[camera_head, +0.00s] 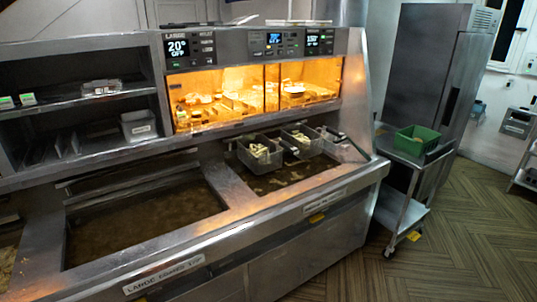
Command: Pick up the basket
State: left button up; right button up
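Two wire fry baskets sit side by side at the back of the right fryer vat. The left basket (259,156) holds pale pieces of food. The right basket (302,141) also holds some pale food. Dark handle-like parts show beside them, but their details are too small to tell. A green bin (417,140) stands on a metal cart at the right; the task's wording does not settle which basket is meant. Neither of my grippers shows in this view.
The left vat (140,222) is wide and filled with brownish oil. A lit warming cabinet (255,94) stands behind the vats. The metal cart (396,205) stands right of the fryer, before a steel fridge (440,75). The patterned floor (465,240) at right is clear.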

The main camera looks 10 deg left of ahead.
aim_at(261, 154)
jog(key=z, duration=0.45)
jog(key=k, duration=0.5)
jog(key=z, duration=0.95)
jog(key=i, duration=2.5)
jog(key=u, duration=0.9)
jog(key=i, duration=0.95)
jog(key=u, duration=1.6)
jog(key=i, duration=0.6)
jog(key=u, duration=2.5)
jog(key=k, duration=0.9)
